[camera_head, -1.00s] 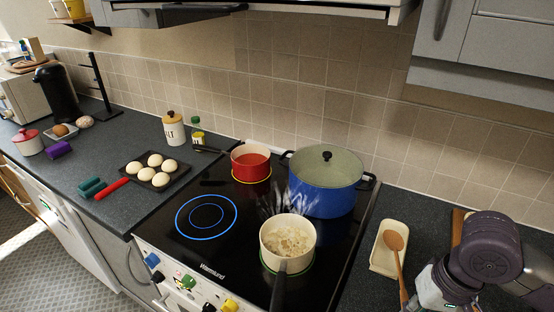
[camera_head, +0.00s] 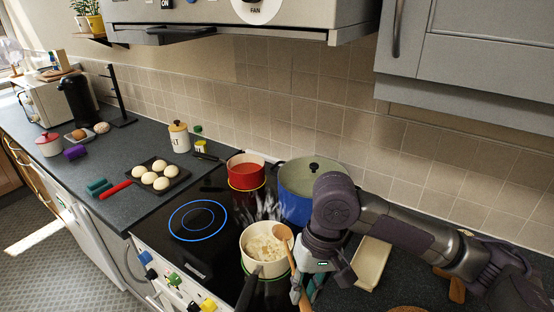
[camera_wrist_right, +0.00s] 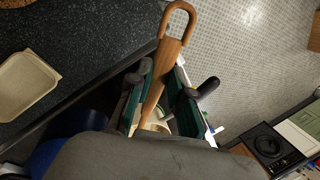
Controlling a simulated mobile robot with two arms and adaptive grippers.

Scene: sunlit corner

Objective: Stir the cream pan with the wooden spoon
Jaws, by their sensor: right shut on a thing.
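The cream pan (camera_head: 264,268) stands on the front right burner of the hob, with pale lumpy food in it and steam rising. Its dark handle (camera_head: 246,293) points toward me. My right gripper (camera_head: 305,285) is shut on the handle of the wooden spoon (camera_head: 284,235), to the right of the pan. The spoon's bowl end is up, at the pan's right rim; I cannot tell whether it touches it. In the right wrist view the spoon's looped handle end (camera_wrist_right: 180,20) sticks out beyond the fingers (camera_wrist_right: 158,95). My left gripper is not in view.
A blue pot (camera_head: 293,208) stands behind the pan and a red pan (camera_head: 245,175) at the back left. The front left burner (camera_head: 198,221) is bare and its ring glows blue. The cream spoon rest (camera_head: 371,265) is empty on the right counter.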

